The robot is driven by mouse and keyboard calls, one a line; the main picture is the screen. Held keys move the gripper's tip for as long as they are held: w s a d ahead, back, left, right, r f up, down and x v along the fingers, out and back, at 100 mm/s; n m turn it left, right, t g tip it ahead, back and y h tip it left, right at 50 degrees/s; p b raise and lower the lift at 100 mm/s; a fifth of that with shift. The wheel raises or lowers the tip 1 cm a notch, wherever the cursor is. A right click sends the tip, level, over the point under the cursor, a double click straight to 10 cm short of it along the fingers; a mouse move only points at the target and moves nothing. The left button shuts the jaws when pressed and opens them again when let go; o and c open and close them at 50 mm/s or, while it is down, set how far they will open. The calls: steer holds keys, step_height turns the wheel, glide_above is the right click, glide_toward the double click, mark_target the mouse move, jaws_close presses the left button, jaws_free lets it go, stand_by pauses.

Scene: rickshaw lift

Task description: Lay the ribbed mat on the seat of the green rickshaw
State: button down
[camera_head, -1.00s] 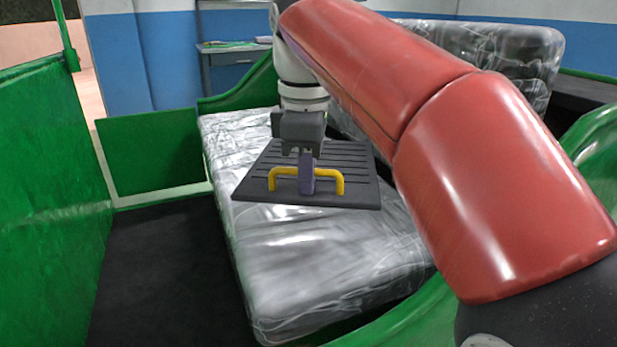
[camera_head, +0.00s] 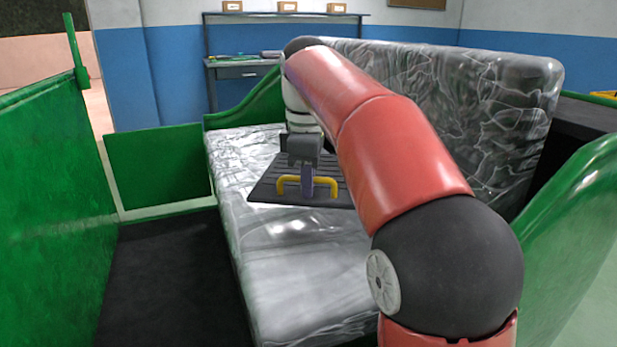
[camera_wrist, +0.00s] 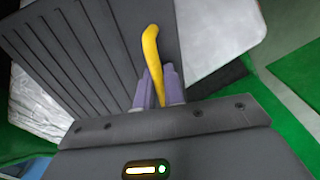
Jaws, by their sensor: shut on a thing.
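The dark ribbed mat (camera_head: 263,189) has a yellow handle (camera_head: 282,184) on top. My gripper (camera_head: 308,188) is shut on that handle, its purple fingers on either side of it. In the wrist view the handle (camera_wrist: 150,45) runs between the fingers (camera_wrist: 158,92), with the mat's ribs (camera_wrist: 70,55) beyond. The mat is over the far part of the plastic-wrapped silver-grey seat (camera_head: 290,270) of the green rickshaw (camera_head: 240,104). It looks about level; I cannot tell whether it touches the seat.
The wrapped backrest (camera_head: 470,110) rises behind the seat on the right. A green side panel (camera_head: 50,210) stands at the left, beside a dark floor (camera_head: 165,280). A blue-grey workbench (camera_head: 240,70) stands behind. The near part of the seat is clear.

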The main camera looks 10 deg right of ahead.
steer(key=shift+f+b, duration=2.9)
steer(key=shift+f, duration=1.9)
steer(key=c, duration=1.4)
jaws_free()
steer(key=shift+o, duration=0.2)
steer(key=o, duration=1.4)
steer(key=shift+c, duration=0.2)
steer(key=shift+r, duration=0.1)
steer(key=shift+r+p, duration=0.35)
steer(key=shift+p, duration=0.2)
steer(key=shift+r+p, duration=0.4)
steer(key=shift+p, duration=0.05)
